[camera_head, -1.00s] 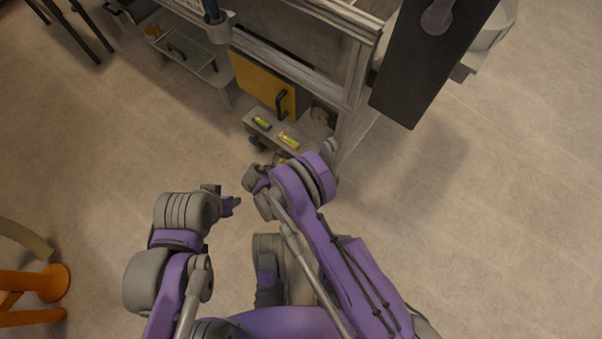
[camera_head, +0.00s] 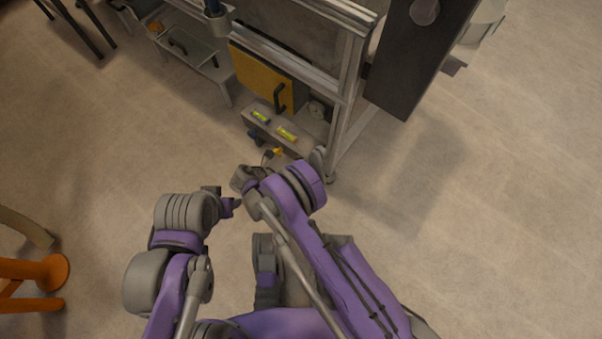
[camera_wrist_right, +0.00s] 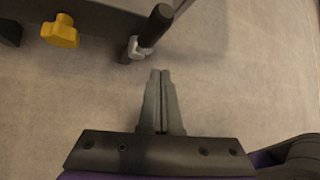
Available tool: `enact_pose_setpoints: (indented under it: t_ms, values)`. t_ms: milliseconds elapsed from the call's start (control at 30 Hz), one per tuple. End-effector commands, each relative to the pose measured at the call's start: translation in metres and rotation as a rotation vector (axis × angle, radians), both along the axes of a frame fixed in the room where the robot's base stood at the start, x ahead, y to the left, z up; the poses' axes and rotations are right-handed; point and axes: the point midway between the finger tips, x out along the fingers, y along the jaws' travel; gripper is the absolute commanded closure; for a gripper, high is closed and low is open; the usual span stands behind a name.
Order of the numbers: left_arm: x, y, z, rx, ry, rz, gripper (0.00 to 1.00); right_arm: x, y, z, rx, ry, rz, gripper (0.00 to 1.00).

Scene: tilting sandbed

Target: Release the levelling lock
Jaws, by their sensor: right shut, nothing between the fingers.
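A yellow lobed knob (camera_wrist_right: 60,31) and a black-gripped lever (camera_wrist_right: 152,28) with a pale metal collar sit at the edge of the grey frame in the right wrist view. The frames do not settle which is the levelling lock. The knob also shows small in the head view (camera_head: 278,152), below the shelf with two spirit levels. My right gripper (camera_wrist_right: 160,73) is shut and empty, its fingertips just below the lever's collar in the picture and seemingly apart from it. My left gripper (camera_head: 232,206) is left of the right wrist, clear of the frame; its fingers are too small to judge.
The shelf (camera_head: 302,142) carries two spirit levels. Behind it are a yellow panel (camera_head: 258,75) with a dark handle and the metal frame (camera_head: 345,85). A dark upright panel (camera_head: 415,60) stands right. An orange stand (camera_head: 45,275) is lower left. Floor at right is clear.

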Motion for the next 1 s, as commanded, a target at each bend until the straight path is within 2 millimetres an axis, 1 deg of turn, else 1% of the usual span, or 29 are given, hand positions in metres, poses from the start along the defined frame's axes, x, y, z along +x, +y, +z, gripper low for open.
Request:
enact_pose_setpoints:
  t_ms: [33, 100, 200, 300, 467, 1000]
  values:
    - [0.000, 0.000, 0.003, 0.000, 0.000, 0.000, 0.50, -0.001, 0.012, 0.001, 0.000, 0.000, 0.001, 1.00]
    - [-0.001, 0.000, 0.004, 0.000, 0.000, 0.000, 0.50, -0.002, 0.024, 0.000, 0.000, 0.000, 0.000, 1.00]
    - [-0.001, 0.000, 0.006, 0.000, 0.000, 0.000, 0.50, -0.003, 0.038, 0.000, 0.000, 0.001, -0.001, 1.00]
    - [-0.001, 0.000, 0.006, 0.000, 0.000, 0.000, 0.50, -0.004, 0.046, -0.001, -0.001, 0.001, -0.002, 1.00]
    - [-0.001, 0.000, 0.007, 0.000, 0.000, 0.000, 0.50, -0.004, 0.050, -0.001, 0.000, 0.001, -0.004, 1.00]
    - [-0.001, 0.000, 0.006, 0.000, 0.000, 0.000, 0.50, -0.004, 0.050, -0.001, 0.000, 0.001, -0.005, 1.00]
